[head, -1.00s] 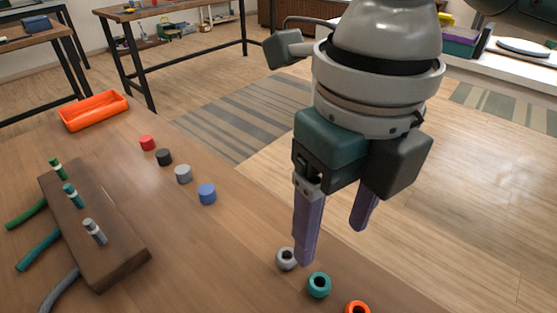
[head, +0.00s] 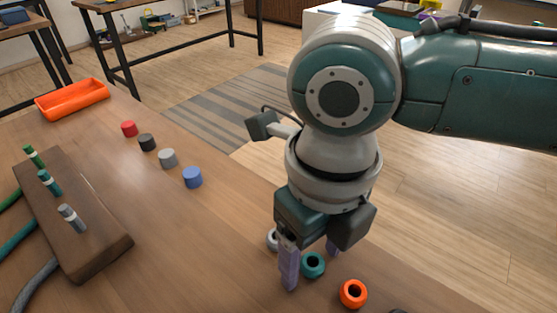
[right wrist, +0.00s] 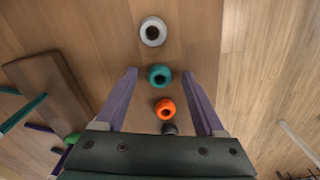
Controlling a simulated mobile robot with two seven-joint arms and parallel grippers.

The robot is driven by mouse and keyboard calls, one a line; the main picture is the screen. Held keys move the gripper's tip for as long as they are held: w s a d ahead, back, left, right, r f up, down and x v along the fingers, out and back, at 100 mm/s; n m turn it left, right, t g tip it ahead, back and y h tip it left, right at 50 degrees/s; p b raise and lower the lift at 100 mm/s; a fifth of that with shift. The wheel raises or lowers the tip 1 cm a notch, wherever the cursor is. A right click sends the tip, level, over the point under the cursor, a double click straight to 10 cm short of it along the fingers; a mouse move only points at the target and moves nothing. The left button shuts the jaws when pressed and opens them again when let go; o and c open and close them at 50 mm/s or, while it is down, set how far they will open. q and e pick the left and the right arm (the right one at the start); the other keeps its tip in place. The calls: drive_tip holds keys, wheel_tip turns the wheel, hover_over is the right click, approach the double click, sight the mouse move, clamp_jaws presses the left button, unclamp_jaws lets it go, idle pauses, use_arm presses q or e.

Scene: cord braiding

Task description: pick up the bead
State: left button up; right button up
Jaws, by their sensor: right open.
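Several ring-shaped beads lie in a row on the wooden table: a grey bead (right wrist: 153,31), a teal bead (head: 313,265), an orange bead (head: 353,293) and a black one (right wrist: 169,129), partly hidden. My right gripper (head: 311,268) is open and points down over the row. In the right wrist view the teal bead (right wrist: 159,76) lies between the two fingertips, with a gap on each side. In the head view one finger partly covers the grey bead (head: 272,239). My left gripper is not in view.
A brown block (head: 75,225) at the left holds green, teal and grey cords. An orange tray (head: 72,99) is at the back left. The table between block and beads is clear.

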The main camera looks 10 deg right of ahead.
drive_tip(key=shift+c, duration=0.2)
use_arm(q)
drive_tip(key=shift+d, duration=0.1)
use_arm(e)
clamp_jaws()
drive_tip(key=shift+r, duration=0.1)
use_arm(q)
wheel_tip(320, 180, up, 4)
drive_tip(key=p, duration=0.4)
use_arm(e)
wheel_tip(320, 180, up, 20)
